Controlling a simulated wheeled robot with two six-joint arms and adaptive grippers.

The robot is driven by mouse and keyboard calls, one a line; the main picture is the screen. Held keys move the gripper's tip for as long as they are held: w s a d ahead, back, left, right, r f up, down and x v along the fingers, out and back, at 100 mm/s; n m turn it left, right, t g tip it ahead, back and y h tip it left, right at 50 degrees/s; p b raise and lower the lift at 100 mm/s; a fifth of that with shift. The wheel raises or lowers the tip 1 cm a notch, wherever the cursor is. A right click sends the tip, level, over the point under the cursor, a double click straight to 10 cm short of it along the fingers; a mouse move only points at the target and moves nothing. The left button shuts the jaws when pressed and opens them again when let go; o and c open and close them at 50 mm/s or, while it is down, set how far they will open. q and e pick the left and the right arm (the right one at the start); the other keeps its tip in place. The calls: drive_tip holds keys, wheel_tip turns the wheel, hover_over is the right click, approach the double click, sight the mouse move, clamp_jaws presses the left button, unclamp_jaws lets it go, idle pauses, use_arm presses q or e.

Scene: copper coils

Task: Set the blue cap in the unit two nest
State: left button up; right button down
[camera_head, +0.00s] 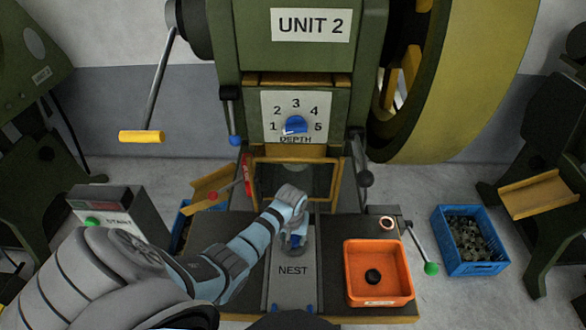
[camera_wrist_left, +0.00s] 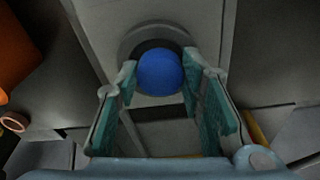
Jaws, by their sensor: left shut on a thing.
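The blue cap (camera_wrist_left: 160,72) is a round blue dome between the fingers of my left gripper (camera_wrist_left: 160,84). My left gripper (camera_head: 296,240) is shut on it, low over the grey plate marked NEST (camera_head: 293,286) in front of the UNIT 2 press (camera_head: 300,55). In the head view the gripper hides most of the cap, and a little blue shows. In the left wrist view a dark round recess with a grey rim (camera_wrist_left: 128,42) surrounds the cap. I cannot tell whether the cap is fully seated. My right gripper is not in view.
An orange tray (camera_head: 349,268) with a dark round piece (camera_head: 373,276) stands right of the plate. A copper ring (camera_head: 387,223) lies behind it. A green-knobbed lever (camera_head: 431,268) and a blue crate (camera_head: 478,269) are farther right. A START box (camera_head: 118,222) stands left.

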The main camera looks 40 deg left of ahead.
sight(293, 244)
use_arm(q)
drive_tip(key=shift+s+d+f, duration=0.15)
drive_tip(key=shift+d+f, duration=0.1)
drive_tip(key=shift+f, duration=0.1)
drive_tip(key=o, duration=1)
drive_tip(key=shift+s+d, duration=0.1)
drive_tip(key=shift+c, duration=0.2)
drive_tip(key=shift+o, duration=0.5)
drive_tip(key=shift+w+f, duration=0.15)
drive_tip(key=shift+w, duration=0.05)
drive_tip(key=shift+a, duration=0.2)
drive_tip(key=shift+r, duration=0.5)
wheel_tip(293, 244, up, 12)
drive_tip(key=s+p, duration=0.1)
drive_tip(key=p, duration=0.3)
drive_tip(key=shift+d+r, duration=0.2)
drive_tip(key=shift+d, duration=0.05)
